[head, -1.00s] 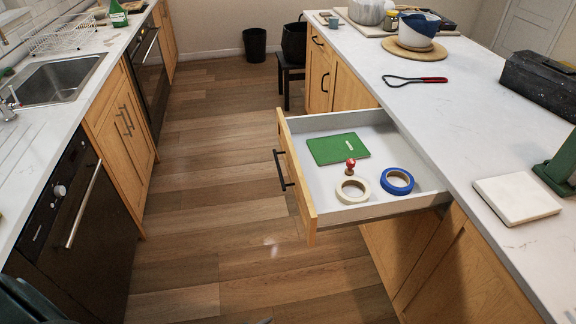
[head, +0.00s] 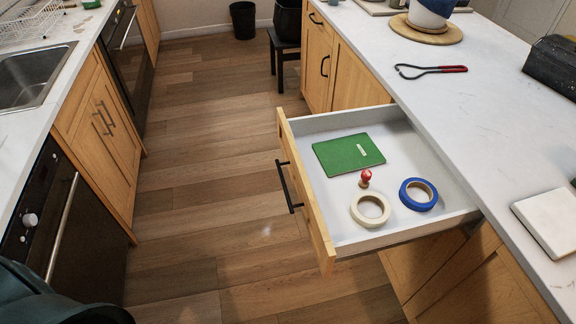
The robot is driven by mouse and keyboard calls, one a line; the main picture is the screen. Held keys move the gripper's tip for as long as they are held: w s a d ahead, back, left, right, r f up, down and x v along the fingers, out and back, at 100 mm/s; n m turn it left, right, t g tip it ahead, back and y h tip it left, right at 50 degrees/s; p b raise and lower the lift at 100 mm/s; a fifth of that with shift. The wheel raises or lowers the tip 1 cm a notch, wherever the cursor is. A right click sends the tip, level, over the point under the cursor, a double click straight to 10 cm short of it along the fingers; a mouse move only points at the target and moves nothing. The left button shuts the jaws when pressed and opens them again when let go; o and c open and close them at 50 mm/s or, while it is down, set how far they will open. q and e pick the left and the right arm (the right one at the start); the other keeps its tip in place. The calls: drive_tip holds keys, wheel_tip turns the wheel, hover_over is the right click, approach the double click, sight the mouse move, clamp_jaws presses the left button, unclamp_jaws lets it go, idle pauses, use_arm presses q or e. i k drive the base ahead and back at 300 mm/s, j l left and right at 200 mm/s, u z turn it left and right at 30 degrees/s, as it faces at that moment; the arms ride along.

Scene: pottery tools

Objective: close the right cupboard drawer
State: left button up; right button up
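The drawer (head: 302,190) in the right-hand cupboard is pulled well out over the floor, to the left of the counter. Its light wood front has a dark bar handle (head: 288,186) facing left. Inside lie a green book (head: 345,156), a small red-topped stamp (head: 365,178), a cream tape roll (head: 356,211) and a blue tape roll (head: 406,198). Neither of my grippers shows in the head view, and nothing touches the drawer front.
The wood floor (head: 215,190) left of the drawer is free. The white right counter (head: 475,130) carries a red-handled tool (head: 430,70), a black box (head: 553,66) and a white slab (head: 552,220). The left counter holds a sink (head: 30,78). A stool (head: 285,48) and a bin (head: 243,20) stand farther back.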

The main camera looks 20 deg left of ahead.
sight(325, 203)
drive_tip(key=i+j, duration=0.7)
drive_tip(key=i+j+u, duration=0.05)
